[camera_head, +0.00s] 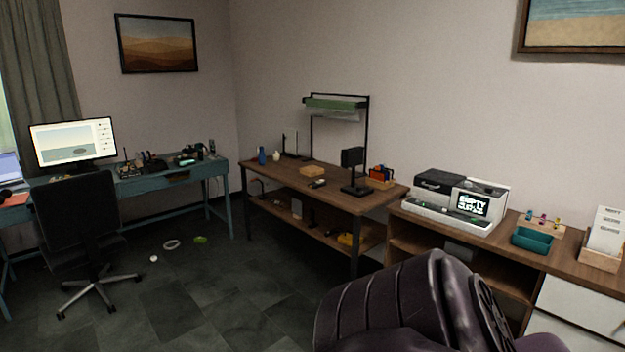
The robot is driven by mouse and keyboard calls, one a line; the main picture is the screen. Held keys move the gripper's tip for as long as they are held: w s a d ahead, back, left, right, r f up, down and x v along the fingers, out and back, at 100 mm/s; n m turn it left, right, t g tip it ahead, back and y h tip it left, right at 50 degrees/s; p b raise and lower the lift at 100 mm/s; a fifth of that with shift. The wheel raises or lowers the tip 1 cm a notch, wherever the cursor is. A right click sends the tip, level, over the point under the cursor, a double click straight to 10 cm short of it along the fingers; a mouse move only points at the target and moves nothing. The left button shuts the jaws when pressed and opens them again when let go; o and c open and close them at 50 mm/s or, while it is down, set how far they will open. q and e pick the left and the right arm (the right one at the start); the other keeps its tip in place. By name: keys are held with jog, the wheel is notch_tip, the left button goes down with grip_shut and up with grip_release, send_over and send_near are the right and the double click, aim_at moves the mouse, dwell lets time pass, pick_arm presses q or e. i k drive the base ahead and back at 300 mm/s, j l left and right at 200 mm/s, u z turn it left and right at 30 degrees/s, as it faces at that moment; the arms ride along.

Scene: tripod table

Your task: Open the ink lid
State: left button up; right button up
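A white and black machine that looks like a printer (461,203) stands on a wooden cabinet to the right of the middle. Its front carries a panel with light lettering on a dark ground, partly readable as "EMPTY". The machine's top looks closed. I cannot make out a separate ink lid at this distance. A dark, rounded part of my own arm fills the bottom right and hides part of the cabinet's front. Neither of my grippers shows in this view.
The wooden cabinet (562,257) also holds a teal tray (532,239) and a card holder (600,259). A wooden workbench (335,190) stands left of it. A desk (150,182) and office chair (72,225) are far left. A ring (171,245) and small items lie on the open floor.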

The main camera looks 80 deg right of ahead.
aim_at(441, 182)
jog(key=z, duration=3.3)
jog(key=i+j+u, duration=0.1)
jog(key=i+u, duration=0.15)
jog(key=i, duration=0.75)
